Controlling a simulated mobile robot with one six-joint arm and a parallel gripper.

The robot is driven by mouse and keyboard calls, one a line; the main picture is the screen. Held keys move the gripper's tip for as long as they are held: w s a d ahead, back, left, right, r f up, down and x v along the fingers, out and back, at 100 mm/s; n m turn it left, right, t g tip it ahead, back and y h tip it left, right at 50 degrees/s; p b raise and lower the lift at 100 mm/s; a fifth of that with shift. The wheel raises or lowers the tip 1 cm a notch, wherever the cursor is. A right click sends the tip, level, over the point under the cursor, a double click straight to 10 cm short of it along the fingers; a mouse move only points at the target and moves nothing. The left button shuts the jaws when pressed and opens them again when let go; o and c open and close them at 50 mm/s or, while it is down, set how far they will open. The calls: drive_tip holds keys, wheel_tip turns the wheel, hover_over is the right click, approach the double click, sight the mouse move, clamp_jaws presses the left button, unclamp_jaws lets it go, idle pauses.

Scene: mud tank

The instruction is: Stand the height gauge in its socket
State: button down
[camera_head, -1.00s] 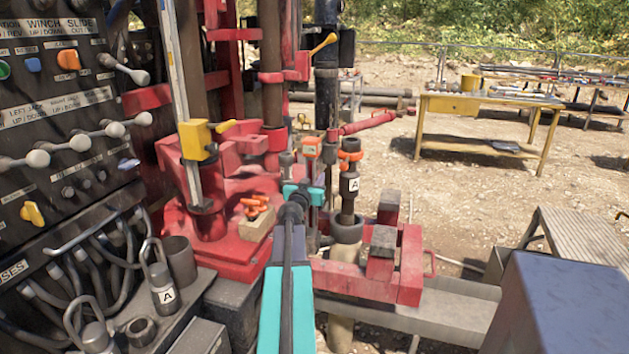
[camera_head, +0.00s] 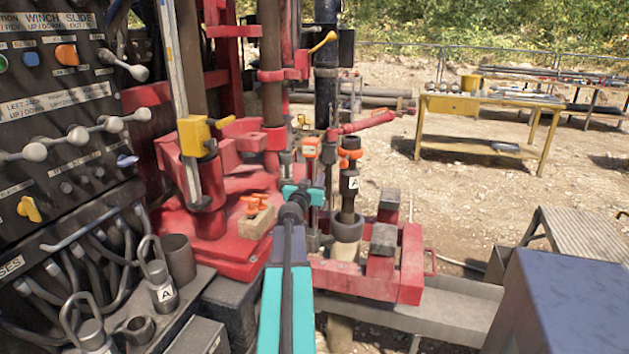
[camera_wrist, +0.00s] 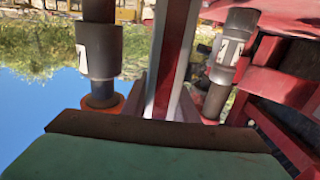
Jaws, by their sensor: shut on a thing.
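My teal gripper (camera_head: 312,196) is at the middle of the head view, shut on a slim upright piece with an orange block (camera_head: 311,148), which I take to be the height gauge. Its lower part is partly hidden behind my gripper and wrist. In the wrist view a long strip with pale edges and a red middle (camera_wrist: 174,60) runs between the jaws, behind the brown jaw pad (camera_wrist: 150,128). I cannot tell whether its foot touches anything. The socket cannot be clearly picked out.
A black tool labelled A (camera_head: 349,190) stands in a grey collar close right of my gripper. A wooden block (camera_head: 257,222) with orange pieces lies left. The red rig and control panel (camera_head: 65,110) crowd the left. A yellow table (camera_head: 490,101) stands far right.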

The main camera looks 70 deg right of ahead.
drive_tip(key=shift+f+b, duration=0.5)
drive_tip(key=shift+b, duration=0.55)
idle(1.0)
drive_tip(key=c, duration=1.3)
unclamp_jaws()
drive_tip(key=shift+c, duration=0.2)
drive_tip(key=shift+f, duration=0.1)
drive_tip(key=shift+a, duration=0.15)
drive_tip(key=a+b, duration=0.4)
drive_tip(key=a, duration=0.7)
drive_tip(key=shift+s+a, duration=0.2)
drive_tip(key=shift+s, duration=0.2)
drive_tip(key=shift+a+b, duration=0.35)
drive_tip(key=shift+b, duration=0.55)
drive_tip(key=shift+a+b, duration=0.35)
drive_tip(key=shift+b, duration=0.55)
